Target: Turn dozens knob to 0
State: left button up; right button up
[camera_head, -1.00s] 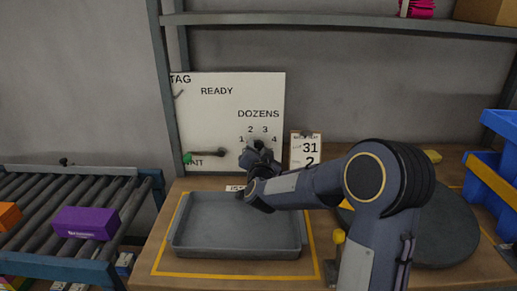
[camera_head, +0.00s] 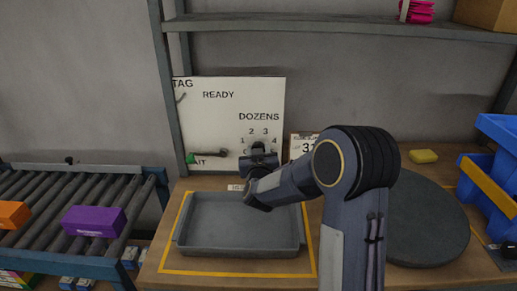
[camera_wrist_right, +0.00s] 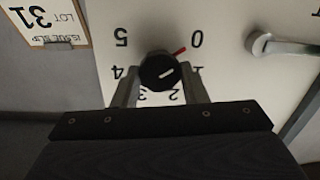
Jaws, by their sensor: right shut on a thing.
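The dozens knob (camera_wrist_right: 158,71) is a round black knob on the white board (camera_head: 225,120). The wrist view shows the board upside down. Numerals 0 to 5 ring the knob. Its red pointer (camera_wrist_right: 180,51) aims close to the 0 (camera_wrist_right: 196,40), perhaps slightly toward the 1. My right gripper (camera_wrist_right: 158,88) is shut on the knob, one finger on each side. In the head view my right gripper (camera_head: 259,156) covers the knob and part of the dial. My left gripper is not in view.
A lever with a green end (camera_head: 208,154) sits left of the dial. An issue slip (camera_head: 303,146) stands right of the board. A grey tray (camera_head: 240,250) lies below, inside yellow tape. A dark round plate (camera_head: 430,225) and blue bins (camera_head: 490,180) are at the right.

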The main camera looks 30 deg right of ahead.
dwell(0.3)
jog(key=o, duration=1)
jog(key=v, duration=0.7)
jog(key=shift+s+a, duration=0.15)
jog(key=shift+s, duration=0.25)
